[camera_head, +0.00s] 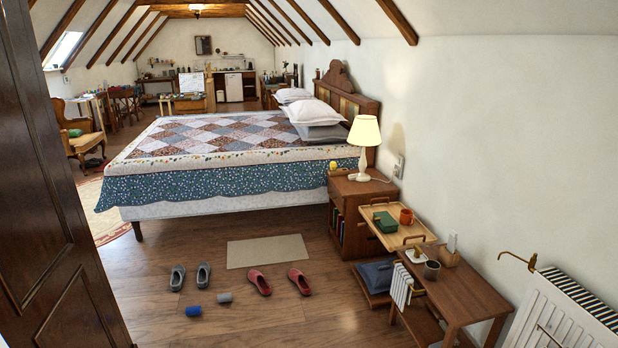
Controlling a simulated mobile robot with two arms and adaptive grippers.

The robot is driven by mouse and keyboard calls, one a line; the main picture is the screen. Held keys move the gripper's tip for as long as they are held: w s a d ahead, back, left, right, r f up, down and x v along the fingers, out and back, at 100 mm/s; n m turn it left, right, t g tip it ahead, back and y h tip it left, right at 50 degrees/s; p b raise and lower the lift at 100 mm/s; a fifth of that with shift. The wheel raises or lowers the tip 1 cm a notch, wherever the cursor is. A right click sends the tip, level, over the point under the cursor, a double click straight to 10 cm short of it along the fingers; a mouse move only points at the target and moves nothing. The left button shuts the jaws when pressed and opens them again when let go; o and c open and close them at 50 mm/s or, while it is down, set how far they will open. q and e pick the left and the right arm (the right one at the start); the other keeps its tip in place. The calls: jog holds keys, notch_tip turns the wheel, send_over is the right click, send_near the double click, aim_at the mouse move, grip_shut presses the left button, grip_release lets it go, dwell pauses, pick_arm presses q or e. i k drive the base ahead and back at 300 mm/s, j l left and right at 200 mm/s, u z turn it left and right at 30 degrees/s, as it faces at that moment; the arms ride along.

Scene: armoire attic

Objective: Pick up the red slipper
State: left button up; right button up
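Two red slippers lie on the wooden floor in front of the bed. One red slipper (260,282) is on the left and the other red slipper (299,281) is on the right, a small gap apart. Both lie flat, just below the beige mat. Neither of my grippers shows in the head view.
Two grey slippers (203,276) lie left of the red ones, with a blue roll (194,311) and a grey roll (224,298) nearby. A beige mat (268,251), the bed (220,190), a wooden side table (455,288) and a dark door (50,200) surround open floor.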

aim_at(257, 278)
jog(key=i+l, duration=0.15)
jog(key=i, duration=0.8)
jog(key=i+l+z, duration=0.1)
jog(key=i, duration=0.85)
